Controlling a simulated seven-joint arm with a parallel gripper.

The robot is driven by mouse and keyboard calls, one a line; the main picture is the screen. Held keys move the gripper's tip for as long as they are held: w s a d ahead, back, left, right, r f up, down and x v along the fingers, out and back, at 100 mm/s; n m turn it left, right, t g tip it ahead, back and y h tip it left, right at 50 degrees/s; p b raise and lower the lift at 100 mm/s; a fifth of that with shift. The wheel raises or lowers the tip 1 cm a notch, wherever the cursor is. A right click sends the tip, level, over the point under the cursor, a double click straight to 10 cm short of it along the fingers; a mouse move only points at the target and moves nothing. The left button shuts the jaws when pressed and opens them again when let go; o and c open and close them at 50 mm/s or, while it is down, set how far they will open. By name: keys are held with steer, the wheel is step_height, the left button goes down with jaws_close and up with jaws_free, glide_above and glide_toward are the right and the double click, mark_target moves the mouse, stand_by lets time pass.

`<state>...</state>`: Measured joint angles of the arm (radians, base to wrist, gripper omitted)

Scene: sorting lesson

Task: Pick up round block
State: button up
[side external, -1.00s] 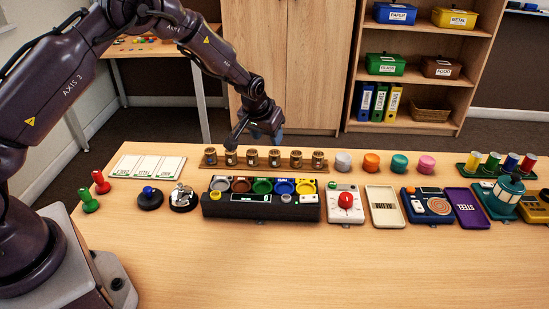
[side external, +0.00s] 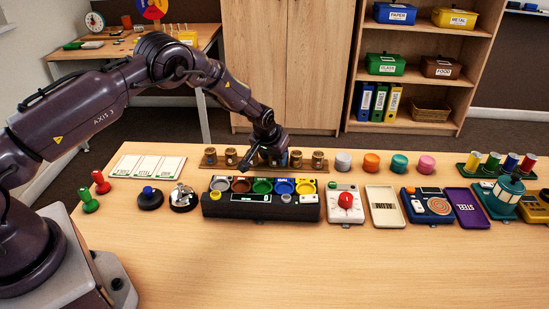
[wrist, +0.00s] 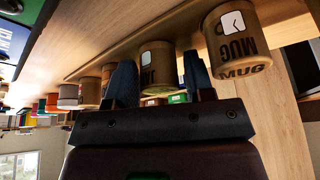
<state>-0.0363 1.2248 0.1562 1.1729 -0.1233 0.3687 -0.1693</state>
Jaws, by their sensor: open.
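Several round blocks stand in a row right of the mug rack in the side view: a white block (side external: 343,161), an orange block (side external: 371,163), a teal block (side external: 398,165) and a pink block (side external: 426,164). My gripper (side external: 268,158) is low over the rack of small brown mugs (side external: 318,160), left of these blocks, and hides some middle mugs. In the wrist view my open gripper (wrist: 160,80) has a blue finger on either side of a mug (wrist: 159,66); contact cannot be told. Another mug (wrist: 232,42) is close on the right.
A black sorting tray (side external: 262,207) with coloured cups lies in front of the rack. A box with a red dial (side external: 346,204) and a cream tray (side external: 385,207) sit to its right. Green and red pegs (side external: 101,183) stand at left. The table front (side external: 260,265) is clear.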

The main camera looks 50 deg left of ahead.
steer(key=c, duration=0.7)
steer(key=shift+o, duration=0.2)
steer(key=shift+r, duration=0.5)
step_height(320, 180, up, 2)
steer(key=shift+r, duration=0.2)
steer(key=s+r, duration=0.3)
steer(key=s, duration=0.1)
steer(key=s+d+r, duration=0.1)
steer(key=s+r, duration=0.2)
steer(key=s, duration=0.2)
steer(key=s+d+r, duration=0.1)
steer(key=s+r, duration=0.2)
steer(key=s, duration=0.2)
steer(key=shift+r, duration=0.35)
